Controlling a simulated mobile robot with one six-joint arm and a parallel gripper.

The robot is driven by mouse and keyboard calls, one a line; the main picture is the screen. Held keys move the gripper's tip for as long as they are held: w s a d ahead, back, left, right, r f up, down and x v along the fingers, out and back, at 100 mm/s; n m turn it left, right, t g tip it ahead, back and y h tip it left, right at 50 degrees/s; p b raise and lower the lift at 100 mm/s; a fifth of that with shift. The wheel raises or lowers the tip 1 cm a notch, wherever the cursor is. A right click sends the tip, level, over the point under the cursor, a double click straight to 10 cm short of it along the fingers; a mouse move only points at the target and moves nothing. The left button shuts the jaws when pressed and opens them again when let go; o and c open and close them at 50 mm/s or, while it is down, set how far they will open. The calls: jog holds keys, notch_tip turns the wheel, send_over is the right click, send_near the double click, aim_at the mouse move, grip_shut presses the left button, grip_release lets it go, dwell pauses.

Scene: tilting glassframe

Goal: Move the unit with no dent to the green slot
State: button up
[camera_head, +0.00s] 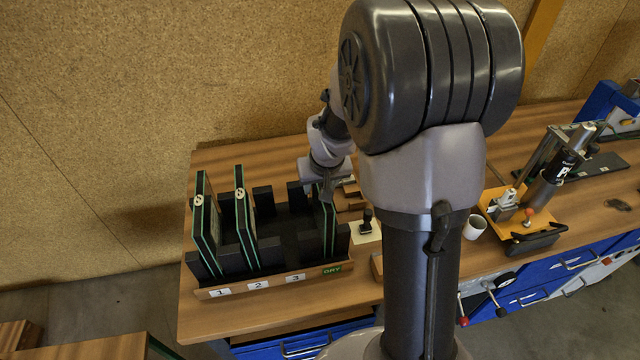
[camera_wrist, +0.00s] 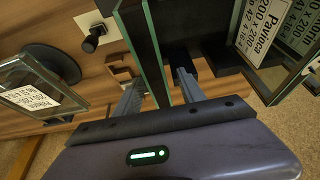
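The rack (camera_head: 275,284) has slots labelled 1, 2, 3 and a green DRY label (camera_head: 332,270). Dark glass units with green edges stand upright in slot 1 (camera_head: 207,235) and slot 2 (camera_head: 245,225), each with a pale round mark near the top. Slot 3 is empty. A third unit (camera_head: 328,228) stands in the green DRY slot; it also shows in the wrist view (camera_wrist: 148,50). My gripper (camera_wrist: 160,78) straddles this unit's edge, one finger each side, with a gap visible at the right finger. Its faces are edge-on, so no dent can be judged.
A black stamp (camera_head: 366,220) on a pale pad stands right of the rack, and a white cup (camera_head: 475,227) is farther right. A clamp fixture (camera_head: 530,205) on an orange board takes up the right of the bench. A cork wall (camera_head: 120,110) rises behind.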

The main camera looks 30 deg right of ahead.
jog(key=p+v, duration=0.4)
jog(key=v, duration=1.3)
jog(key=s+a+f+y+b, duration=0.1)
jog(key=s+a+f+b, duration=0.2)
jog(key=s+a+b, duration=0.3)
jog(key=s+a+f+m+t+y+b, duration=0.1)
jog(key=s+a+f+y+b, duration=0.1)
jog(key=s+a+f+b, duration=0.2)
jog(key=s+a+b, duration=0.3)
jog(key=s+a, duration=0.3)
jog(key=shift+s+a+f, duration=0.2)
jog(key=shift+s+f, duration=0.15)
jog(key=shift+s, duration=0.05)
